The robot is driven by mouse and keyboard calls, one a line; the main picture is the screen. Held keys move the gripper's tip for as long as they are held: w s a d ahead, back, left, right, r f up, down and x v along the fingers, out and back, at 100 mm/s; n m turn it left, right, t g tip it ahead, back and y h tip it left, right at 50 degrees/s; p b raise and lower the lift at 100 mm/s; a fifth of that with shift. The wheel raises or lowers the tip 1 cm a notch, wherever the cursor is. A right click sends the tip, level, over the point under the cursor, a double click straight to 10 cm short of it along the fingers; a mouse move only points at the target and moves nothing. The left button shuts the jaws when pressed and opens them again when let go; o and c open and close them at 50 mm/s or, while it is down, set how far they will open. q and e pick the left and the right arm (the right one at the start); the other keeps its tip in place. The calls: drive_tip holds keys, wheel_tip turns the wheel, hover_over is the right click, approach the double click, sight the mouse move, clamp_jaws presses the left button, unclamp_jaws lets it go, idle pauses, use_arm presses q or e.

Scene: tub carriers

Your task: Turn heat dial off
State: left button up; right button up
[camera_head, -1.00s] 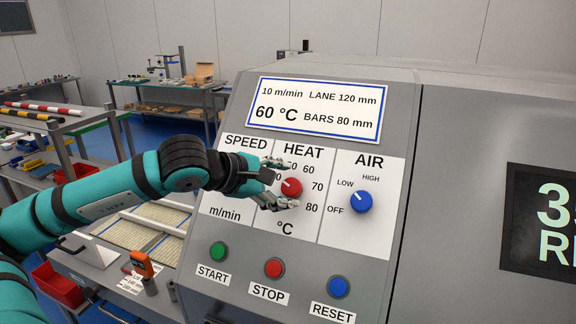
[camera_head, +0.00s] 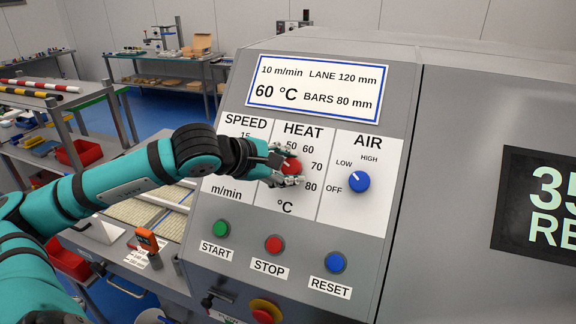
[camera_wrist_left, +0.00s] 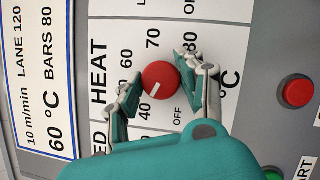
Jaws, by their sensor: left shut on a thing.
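The red heat dial (camera_head: 291,166) sits in the HEAT panel (camera_head: 300,205), between the SPEED and AIR panels. In the left wrist view the dial (camera_wrist_left: 160,76) shows a white mark pointing down-left, towards the side of the printed 40. The OFF label (camera_wrist_left: 178,112) is below the dial in that view. My left gripper (camera_head: 284,169) reaches in from the left and is shut on the dial. In the wrist view its fingers (camera_wrist_left: 158,82) flank the dial on both sides. My right gripper is not in view.
A display (camera_head: 315,93) above reads 60 °C. A blue AIR dial (camera_head: 359,182) is to the right. Below are green START (camera_head: 221,228), red STOP (camera_head: 273,244) and blue RESET (camera_head: 336,262) buttons, with a red emergency button (camera_head: 265,311) lower down.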

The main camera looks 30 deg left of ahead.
use_arm(q)
drive_tip(key=shift+c, duration=0.4)
drive_tip(key=shift+f+b, duration=0.2)
drive_tip(key=shift+b, duration=0.5)
drive_tip(key=n+t+y+b, duration=0.1)
drive_tip(key=n+b, duration=0.2)
drive_tip(key=b, duration=0.1)
drive_tip(key=n+t+b, duration=0.1)
drive_tip(key=n+b, duration=0.2)
drive_tip(key=b, duration=0.2)
drive_tip(key=shift+d+n+y, duration=0.1)
drive_tip(key=shift+n+y, duration=0.3)
drive_tip(key=shift+r+n+t+y+b, duration=0.15)
drive_tip(key=shift+n+t+y+b, duration=0.15)
drive_tip(key=shift+n+y+b, duration=0.8)
drive_tip(key=shift+n+h, duration=0.3)
drive_tip(key=shift+n, duration=0.4)
drive_tip(key=o, duration=1.1)
drive_tip(key=shift+o, duration=0.2)
drive_tip(key=shift+s, duration=0.1)
